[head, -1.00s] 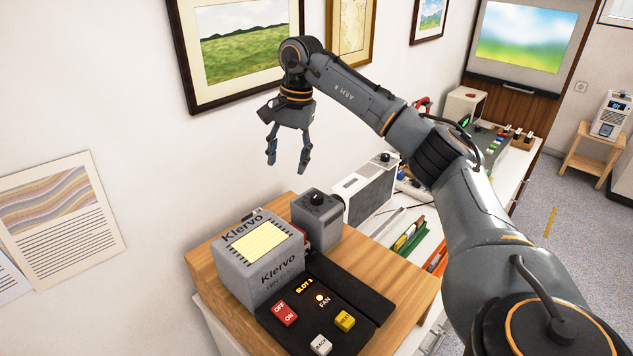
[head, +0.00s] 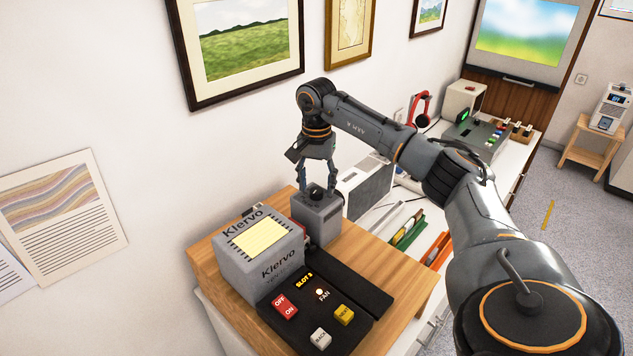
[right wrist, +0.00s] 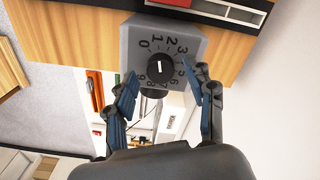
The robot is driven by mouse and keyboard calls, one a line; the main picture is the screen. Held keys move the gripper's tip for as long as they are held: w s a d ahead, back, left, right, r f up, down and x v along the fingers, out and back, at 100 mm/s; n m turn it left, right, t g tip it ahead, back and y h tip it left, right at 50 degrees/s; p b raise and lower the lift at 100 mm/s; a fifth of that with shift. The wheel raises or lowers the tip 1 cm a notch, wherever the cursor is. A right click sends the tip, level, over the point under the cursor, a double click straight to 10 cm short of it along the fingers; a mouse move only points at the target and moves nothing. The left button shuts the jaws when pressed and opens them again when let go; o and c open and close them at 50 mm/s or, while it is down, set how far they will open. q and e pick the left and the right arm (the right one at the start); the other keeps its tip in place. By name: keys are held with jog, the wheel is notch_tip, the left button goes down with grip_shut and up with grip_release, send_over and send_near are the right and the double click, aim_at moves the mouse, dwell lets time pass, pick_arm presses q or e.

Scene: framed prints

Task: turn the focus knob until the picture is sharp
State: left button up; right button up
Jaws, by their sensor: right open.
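The focus knob (head: 317,191) is a small black knob on top of a grey box (head: 318,215) beside the Klervo projector (head: 258,262). My right gripper (head: 318,187) points down over the box, open, with a finger on either side of the knob. In the right wrist view its fingertips (right wrist: 158,82) stand apart from the knob. The projected picture (head: 520,38) of green and blue is blurred. My left gripper is not in view.
A black panel (head: 372,290) with red, yellow and white buttons lies in front of the projector on the wooden top (head: 405,290). A white-grey unit (head: 366,190) stands close behind the knob box. Framed prints (head: 245,45) hang on the wall.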

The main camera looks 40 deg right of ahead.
jog(key=shift+f, duration=0.55)
grip_shut()
